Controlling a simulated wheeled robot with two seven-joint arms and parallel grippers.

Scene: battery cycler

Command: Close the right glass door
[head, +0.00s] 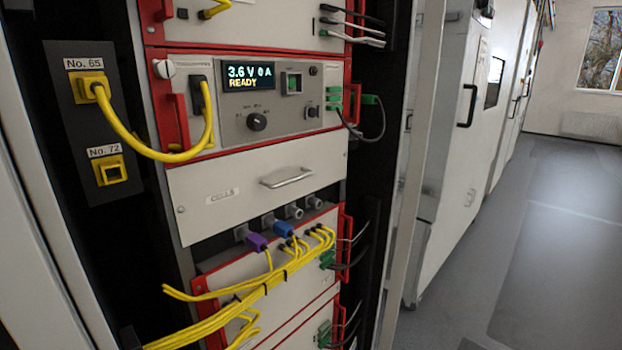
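The battery cycler cabinet stands open in front of me in the head view, with its rack units (255,180) exposed. A pale upright (415,150) runs down the right side of the cabinet opening. I cannot tell whether it is the cabinet frame or the edge of the right glass door. No glass pane or door handle can be clearly made out on it. Neither of my grippers is in view.
A drawer with a metal handle (286,178) sits below the lit display (248,77). Yellow cables (240,300) bunch at the lower front. White cabinets (480,120) with black handles line the right. The grey floor (560,240) there is clear.

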